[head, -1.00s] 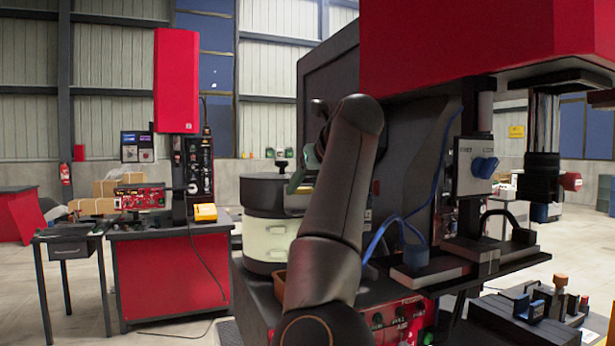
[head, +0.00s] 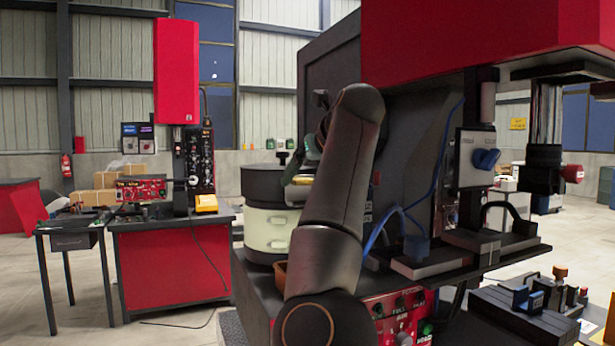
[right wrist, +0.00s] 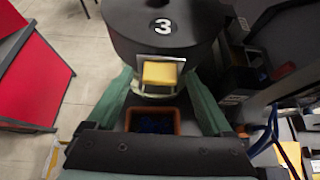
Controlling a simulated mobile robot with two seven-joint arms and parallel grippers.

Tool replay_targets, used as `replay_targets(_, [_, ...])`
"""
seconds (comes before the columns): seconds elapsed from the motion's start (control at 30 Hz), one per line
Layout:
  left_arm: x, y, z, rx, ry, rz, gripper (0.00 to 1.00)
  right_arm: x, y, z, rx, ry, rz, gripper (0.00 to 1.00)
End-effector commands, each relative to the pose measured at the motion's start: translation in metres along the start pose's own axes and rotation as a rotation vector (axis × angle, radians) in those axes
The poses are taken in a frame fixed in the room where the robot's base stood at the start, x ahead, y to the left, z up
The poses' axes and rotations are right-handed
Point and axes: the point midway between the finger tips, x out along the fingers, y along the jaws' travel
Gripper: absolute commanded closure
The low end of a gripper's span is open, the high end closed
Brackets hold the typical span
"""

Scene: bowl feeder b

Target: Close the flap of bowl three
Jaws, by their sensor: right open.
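Bowl three has a black top marked "3" (right wrist: 163,26) in the right wrist view. In the head view it is the round feeder with a black lid and pale green body (head: 268,228). Its small yellow flap (right wrist: 160,73) shows in a pale frame on the bowl's front; I cannot tell its exact angle. My right gripper (right wrist: 158,82) is open, with its green fingers on either side of the flap and nothing held between them. In the head view my right gripper (head: 290,176) is partly hidden behind my forearm. My left gripper is out of view.
An orange-brown bin (right wrist: 152,122) with dark blue contents sits below the flap. A large black machine with a red head (head: 480,40) stands right of the bowl. Blue cables (head: 400,215) hang near my arm. A red workbench (head: 170,265) stands at left, with open floor before it.

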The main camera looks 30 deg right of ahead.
Motion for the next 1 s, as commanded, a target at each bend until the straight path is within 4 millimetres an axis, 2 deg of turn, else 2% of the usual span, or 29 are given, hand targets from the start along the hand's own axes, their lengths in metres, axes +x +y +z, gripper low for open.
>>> replay_targets(0.17, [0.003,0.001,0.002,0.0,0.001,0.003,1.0,-0.017,0.0,0.0,0.0,-0.004,-0.001,0.15])
replay_targets(0.5, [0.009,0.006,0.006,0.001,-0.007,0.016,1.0,-0.09,0.0,0.001,0.0,-0.006,0.0,0.15])
replay_targets(0.6, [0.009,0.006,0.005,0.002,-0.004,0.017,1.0,-0.106,0.0,0.0,0.0,-0.004,0.0,0.15])
replay_targets(0.8, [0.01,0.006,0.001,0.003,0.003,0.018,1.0,-0.123,0.0,0.0,0.0,-0.002,-0.001,0.15])
replay_targets(1.0, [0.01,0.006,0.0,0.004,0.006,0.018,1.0,-0.125,0.0,0.0,0.0,-0.001,-0.001,0.15])
